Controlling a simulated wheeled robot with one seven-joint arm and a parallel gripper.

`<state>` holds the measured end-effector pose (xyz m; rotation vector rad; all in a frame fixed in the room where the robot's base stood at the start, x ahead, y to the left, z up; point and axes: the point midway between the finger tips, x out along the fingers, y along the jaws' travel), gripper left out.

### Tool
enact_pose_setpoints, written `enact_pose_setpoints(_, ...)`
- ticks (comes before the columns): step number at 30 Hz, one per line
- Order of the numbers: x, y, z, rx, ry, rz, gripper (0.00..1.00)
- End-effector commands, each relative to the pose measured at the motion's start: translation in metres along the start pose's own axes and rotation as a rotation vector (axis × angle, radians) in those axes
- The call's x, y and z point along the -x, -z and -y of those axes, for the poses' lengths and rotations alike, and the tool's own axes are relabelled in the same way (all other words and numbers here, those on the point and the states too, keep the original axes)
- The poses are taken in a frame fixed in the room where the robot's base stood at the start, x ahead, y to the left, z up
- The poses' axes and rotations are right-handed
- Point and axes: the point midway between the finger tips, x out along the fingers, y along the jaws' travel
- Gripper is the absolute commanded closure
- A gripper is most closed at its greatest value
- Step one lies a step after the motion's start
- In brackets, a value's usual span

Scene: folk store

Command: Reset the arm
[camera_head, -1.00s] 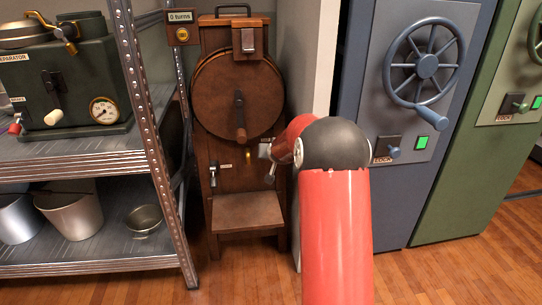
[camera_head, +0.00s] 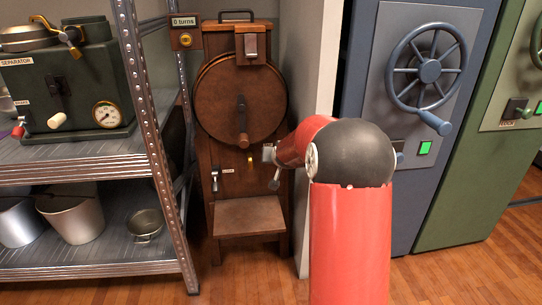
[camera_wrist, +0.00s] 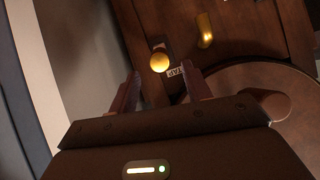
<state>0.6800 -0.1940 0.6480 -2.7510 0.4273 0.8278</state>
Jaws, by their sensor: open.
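My arm (camera_head: 350,240) is red with a dark rounded joint and reaches toward a wooden machine (camera_head: 215,120) with a round wooden drum (camera_head: 225,90). In the wrist view my gripper (camera_wrist: 161,82) is open, its two fingers apart with nothing between them. A yellow ball knob (camera_wrist: 160,62) beside a small label reading TAP shows just beyond the fingertips, apart from them. A brass piece (camera_wrist: 205,32) is further beyond. The drum's edge (camera_wrist: 240,80) and its wooden handle end (camera_wrist: 276,106) lie to the right. In the head view my arm hides most of the gripper.
A metal shelf (camera_head: 90,170) with a green separator (camera_head: 75,85) and pots stands at the left. A pale wall edge (camera_head: 320,90) and a blue safe (camera_head: 395,30) with a wheel stand at the right, with a green safe beyond. Wooden floor shows in front.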

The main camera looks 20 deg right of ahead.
Motion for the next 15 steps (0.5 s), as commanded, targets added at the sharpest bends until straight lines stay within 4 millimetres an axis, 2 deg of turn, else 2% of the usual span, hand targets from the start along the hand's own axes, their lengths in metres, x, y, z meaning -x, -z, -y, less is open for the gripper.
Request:
enact_pose_setpoints(5,0.001,0.0,0.0,0.001,0.0,0.0,0.51)
enact_pose_setpoints(8,0.011,0.0,0.007,0.013,0.005,0.009,0.51)
enact_pose_setpoints(11,0.042,-0.002,0.025,0.048,0.018,0.04,0.51)
enact_pose_setpoints(14,0.093,-0.012,0.047,0.098,0.034,0.092,0.51)
enact_pose_setpoints(15,0.116,-0.019,0.055,0.12,0.04,0.116,0.51)
